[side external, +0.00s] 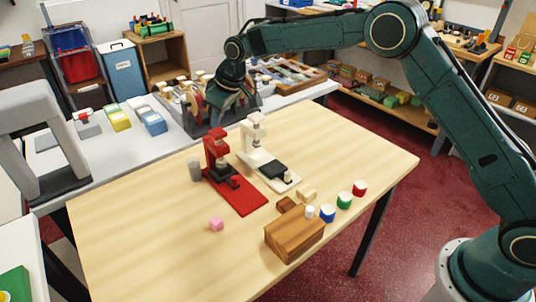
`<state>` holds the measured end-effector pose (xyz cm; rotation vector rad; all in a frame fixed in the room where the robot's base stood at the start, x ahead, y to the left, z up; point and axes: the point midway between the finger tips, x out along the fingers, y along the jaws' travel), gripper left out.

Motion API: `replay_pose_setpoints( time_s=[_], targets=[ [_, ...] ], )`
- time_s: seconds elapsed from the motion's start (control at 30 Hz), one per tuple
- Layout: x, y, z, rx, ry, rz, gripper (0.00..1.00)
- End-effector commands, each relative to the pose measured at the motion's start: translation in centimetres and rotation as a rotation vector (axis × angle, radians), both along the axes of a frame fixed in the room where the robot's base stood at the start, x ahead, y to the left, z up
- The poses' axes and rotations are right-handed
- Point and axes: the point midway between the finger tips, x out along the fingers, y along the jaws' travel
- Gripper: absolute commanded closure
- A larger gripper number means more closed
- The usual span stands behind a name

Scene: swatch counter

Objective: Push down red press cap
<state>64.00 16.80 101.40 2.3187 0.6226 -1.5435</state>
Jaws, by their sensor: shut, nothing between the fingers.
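The red press (217,146) stands upright on the wooden table, with a long red base plate (250,203) toward the front. It has a grey plunger under its head and a dark plate with a small red knob (235,181). A white press (250,135) of like shape stands just to its right. My gripper (214,122) hangs at the end of the arm, above and behind the red press in the picture. Its fingers are small and dark here; they look shut and empty. Whether they touch the red press's top cannot be told.
A grey cylinder (194,168) stands left of the red press. The table's left front is clear. A crowded white counter (185,150) runs behind.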

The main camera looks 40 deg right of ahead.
Motion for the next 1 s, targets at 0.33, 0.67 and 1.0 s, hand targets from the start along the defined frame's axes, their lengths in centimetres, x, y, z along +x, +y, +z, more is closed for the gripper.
replay_pose_setpoints(
  time_s=[0.33, 0.67, 1.0],
  targets=[
    [0.1, 0.0, 2.2, 0.002, -0.005, 0.000, 1.00],
    [0.1, 0.0, 4.0, 0.001, -0.004, 0.000, 1.00],
    [0.1, 0.0, 5.2, 0.001, -0.004, 0.000, 1.00]
  ],
)
